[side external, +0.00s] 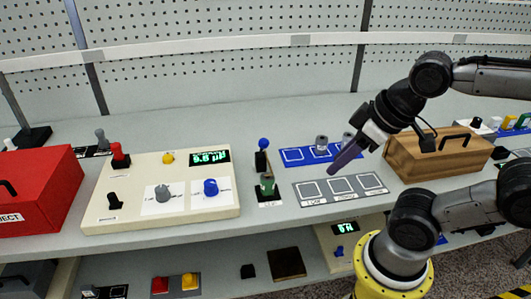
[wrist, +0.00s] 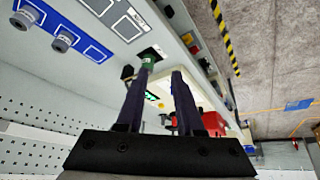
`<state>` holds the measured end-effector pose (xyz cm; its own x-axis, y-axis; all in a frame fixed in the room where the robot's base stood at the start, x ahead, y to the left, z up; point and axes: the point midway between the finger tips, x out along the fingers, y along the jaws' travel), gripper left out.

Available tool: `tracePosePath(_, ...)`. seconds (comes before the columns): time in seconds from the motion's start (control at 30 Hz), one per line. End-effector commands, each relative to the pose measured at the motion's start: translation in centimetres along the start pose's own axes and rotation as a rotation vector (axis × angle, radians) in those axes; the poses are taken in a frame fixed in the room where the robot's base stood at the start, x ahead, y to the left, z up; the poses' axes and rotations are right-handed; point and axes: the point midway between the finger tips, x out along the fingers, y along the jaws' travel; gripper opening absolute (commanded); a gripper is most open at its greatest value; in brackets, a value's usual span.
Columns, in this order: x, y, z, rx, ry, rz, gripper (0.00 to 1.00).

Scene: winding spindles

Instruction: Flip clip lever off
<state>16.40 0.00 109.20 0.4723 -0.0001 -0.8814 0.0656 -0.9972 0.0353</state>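A small lever device with a blue ball knob (side external: 263,143) and a green cylinder (side external: 267,184) on a black base stands right of the cream control panel (side external: 130,208). I cannot tell for sure whether it is the clip lever. My gripper (side external: 333,171) is above the grey three-square plate, to the right of this device and apart from it. In the wrist view my gripper (wrist: 161,70) has its two dark fingers apart with nothing between them. The green cylinder (wrist: 148,62) shows just beyond the left fingertip there.
The grey plate (side external: 325,203) and a blue plate (side external: 296,164) with grey spindles lie near my gripper. A wooden box (side external: 400,160) stands to the right, a red box (side external: 40,190) at far left. The panel carries a red lever (side external: 119,155) and a black lever (side external: 114,200).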

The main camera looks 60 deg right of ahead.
Motion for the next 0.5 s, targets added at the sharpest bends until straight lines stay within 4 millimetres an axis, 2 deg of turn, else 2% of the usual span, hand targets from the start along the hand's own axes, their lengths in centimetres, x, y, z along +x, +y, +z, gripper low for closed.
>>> tracePosePath(0.03,0.0,0.0,0.0,-0.051,0.001,0.001,0.25)
tracePosePath(0.17,-0.5,0.3,-0.8,-0.257,0.019,0.014,0.02)
tracePosePath(0.2,-0.6,0.4,-1.2,-0.332,0.023,0.020,0.00)
tracePosePath(0.5,-0.8,1.2,-5.4,-0.931,-0.004,0.049,0.00)
